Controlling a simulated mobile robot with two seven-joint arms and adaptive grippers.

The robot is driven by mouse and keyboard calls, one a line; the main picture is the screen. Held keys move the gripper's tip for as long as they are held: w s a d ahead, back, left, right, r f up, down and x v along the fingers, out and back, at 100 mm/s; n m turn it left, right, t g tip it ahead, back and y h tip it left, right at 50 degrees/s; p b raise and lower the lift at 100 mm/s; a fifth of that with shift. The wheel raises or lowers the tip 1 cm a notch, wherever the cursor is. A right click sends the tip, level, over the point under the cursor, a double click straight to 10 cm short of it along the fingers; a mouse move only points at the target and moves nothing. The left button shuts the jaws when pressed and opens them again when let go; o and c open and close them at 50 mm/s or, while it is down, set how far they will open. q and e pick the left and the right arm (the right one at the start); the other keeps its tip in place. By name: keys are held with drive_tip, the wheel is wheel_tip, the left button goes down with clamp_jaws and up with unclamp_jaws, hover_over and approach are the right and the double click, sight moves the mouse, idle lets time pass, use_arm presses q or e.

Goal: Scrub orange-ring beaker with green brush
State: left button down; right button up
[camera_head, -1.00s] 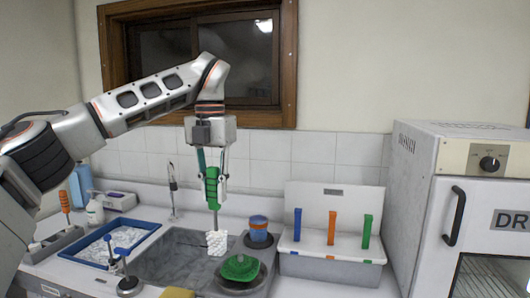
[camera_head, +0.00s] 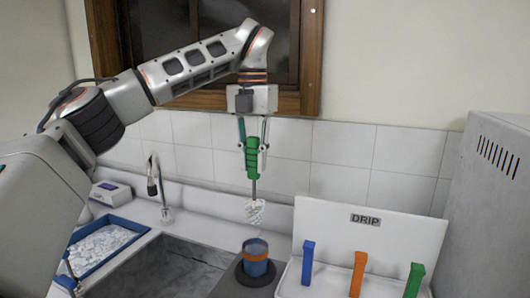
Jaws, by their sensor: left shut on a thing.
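My left gripper (camera_head: 252,148) is shut on the green handle of the brush (camera_head: 252,163), which hangs upright. The brush's white bristle head (camera_head: 255,211) points down, above the beaker and apart from its rim. The beaker (camera_head: 255,259) is blue with an orange ring and stands on a dark round base beside the sink. My right gripper is not in view.
The grey sink (camera_head: 165,268) lies left of the beaker, with a faucet (camera_head: 153,185) behind it. A blue-rimmed tray (camera_head: 84,270) of white pieces is at far left. The white DRIP rack (camera_head: 335,225) with blue, orange and green holders stands at right. A large white cabinet (camera_head: 492,215) stands further right.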

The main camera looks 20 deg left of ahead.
sight(253, 202)
use_arm(q)
drive_tip(key=shift+w, duration=0.1)
drive_tip(key=shift+s+f, duration=0.25)
drive_tip(key=shift+f, duration=0.65)
wheel_tip(253, 202, down, 6)
drive_tip(key=shift+w+f+b, duration=0.1)
drive_tip(key=shift+f+b, duration=0.1)
drive_tip(key=shift+b, duration=0.45)
drive_tip(key=shift+f+b, duration=0.3)
drive_tip(key=shift+f, duration=0.75)
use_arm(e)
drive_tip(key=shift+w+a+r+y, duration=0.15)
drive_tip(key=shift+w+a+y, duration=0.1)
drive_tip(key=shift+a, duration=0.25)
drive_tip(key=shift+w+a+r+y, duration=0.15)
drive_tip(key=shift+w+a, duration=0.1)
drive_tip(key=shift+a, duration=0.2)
use_arm(q)
drive_tip(key=shift+a, duration=0.1)
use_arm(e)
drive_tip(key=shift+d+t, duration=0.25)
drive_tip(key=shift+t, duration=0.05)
